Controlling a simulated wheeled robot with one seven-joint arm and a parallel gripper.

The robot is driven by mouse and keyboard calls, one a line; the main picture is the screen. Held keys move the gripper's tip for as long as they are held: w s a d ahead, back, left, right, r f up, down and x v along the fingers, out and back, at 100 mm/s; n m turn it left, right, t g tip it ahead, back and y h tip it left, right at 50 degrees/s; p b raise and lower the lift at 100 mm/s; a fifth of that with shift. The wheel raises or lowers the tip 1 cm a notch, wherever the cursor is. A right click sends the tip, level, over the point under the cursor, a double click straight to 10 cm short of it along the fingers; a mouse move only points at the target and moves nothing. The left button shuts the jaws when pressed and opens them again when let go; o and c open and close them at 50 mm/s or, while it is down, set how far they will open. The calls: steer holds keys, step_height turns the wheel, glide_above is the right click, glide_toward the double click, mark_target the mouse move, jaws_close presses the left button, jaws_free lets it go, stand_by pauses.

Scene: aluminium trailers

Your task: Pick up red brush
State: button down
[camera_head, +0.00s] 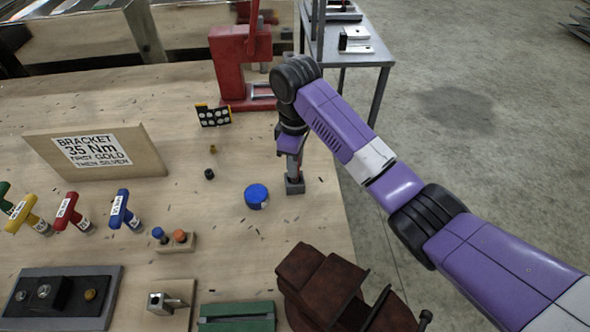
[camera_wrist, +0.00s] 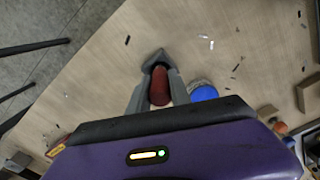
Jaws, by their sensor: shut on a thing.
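The red brush (camera_wrist: 159,88) shows in the wrist view as a dark red rounded body between the two grey fingers of my gripper (camera_wrist: 160,62). The fingers are shut on it, one on each side. In the head view my gripper (camera_head: 293,178) points down at the right part of the wooden table, close to its right edge. There the fingers and arm hide most of the brush. I cannot tell whether the brush still touches the table.
A blue round-topped item (camera_head: 256,196) stands just left of my gripper. A red press (camera_head: 238,65) stands behind, and a rusty vise (camera_head: 318,285) stands in front. A bracket sign (camera_head: 95,152) and T-handled tools (camera_head: 72,212) are at left.

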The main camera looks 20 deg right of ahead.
step_height(320, 180, up, 17)
steer(key=p, duration=0.4)
steer(key=shift+r+p, duration=0.2)
steer(key=shift+p, duration=0.1)
steer(key=shift+d+f, duration=0.1)
stand_by(1.3)
